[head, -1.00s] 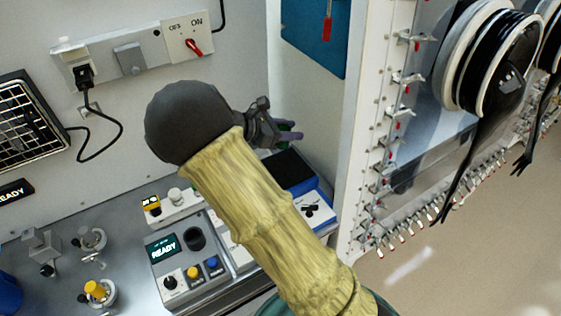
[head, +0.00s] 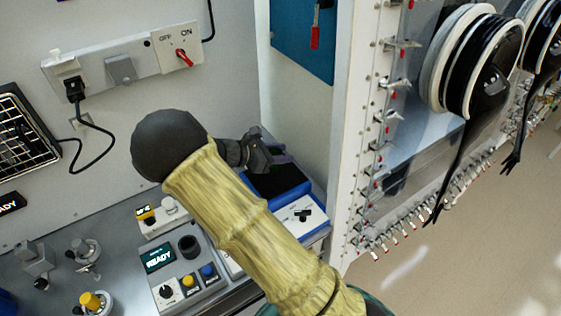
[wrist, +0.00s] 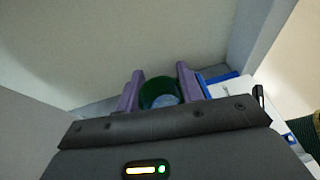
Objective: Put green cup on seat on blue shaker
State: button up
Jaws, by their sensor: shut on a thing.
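The green cup (wrist: 158,92) sits between the two purple fingers of my gripper (wrist: 159,88) in the wrist view, and the fingers are shut on it. I look into its open mouth. In the head view my gripper (head: 279,158) is over the far part of the blue shaker's dark top, and the cup is almost wholly hidden. The blue shaker (head: 320,193) has a dark flat top and a white front panel with a black knob. A blue edge of it shows right of the cup in the wrist view (wrist: 220,77). I cannot tell whether the cup touches the shaker.
A grey READY device (head: 180,262) with buttons stands left of the shaker. A wall (head: 240,80) rises close behind. A white panel edge (head: 343,130) with clamps stands right of the shaker. Small fittings (head: 85,250) stand on the bench at the left.

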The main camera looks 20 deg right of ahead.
jog(key=shift+f+p, duration=0.3)
jog(key=shift+f, duration=1.6)
jog(key=o, duration=1)
jog(key=b+v, duration=0.2)
jog(key=v, duration=1)
